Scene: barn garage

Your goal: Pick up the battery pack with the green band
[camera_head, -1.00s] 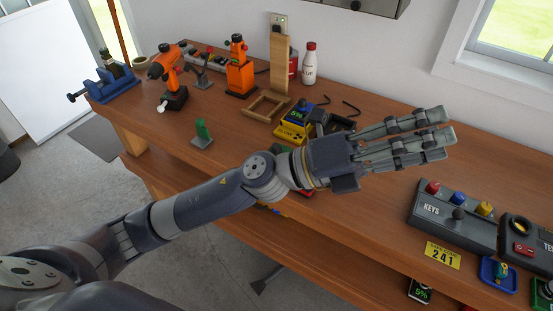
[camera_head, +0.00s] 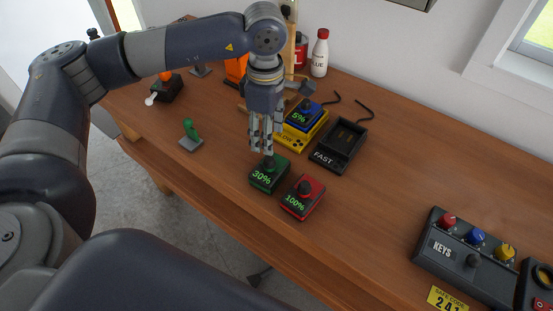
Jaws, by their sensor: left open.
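The battery pack with the green band (camera_head: 263,178) stands on the workbench and its display reads 30%. My left gripper (camera_head: 262,150) points down right above it, with its fingers around or just over the pack's dark top knob; I cannot tell whether they touch. The gripper is open. A red-banded battery pack (camera_head: 299,203) reading 100% stands just to the right. A blue-banded pack (camera_head: 305,116) reading 5% sits in the yellow charger marked SLOW (camera_head: 294,139). My right gripper does not show.
An empty black charger marked FAST (camera_head: 334,152) stands right of the yellow one. A small green item on a grey plate (camera_head: 190,135) is to the left. The KEYS panel (camera_head: 466,251) is at the lower right. The bench between is clear.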

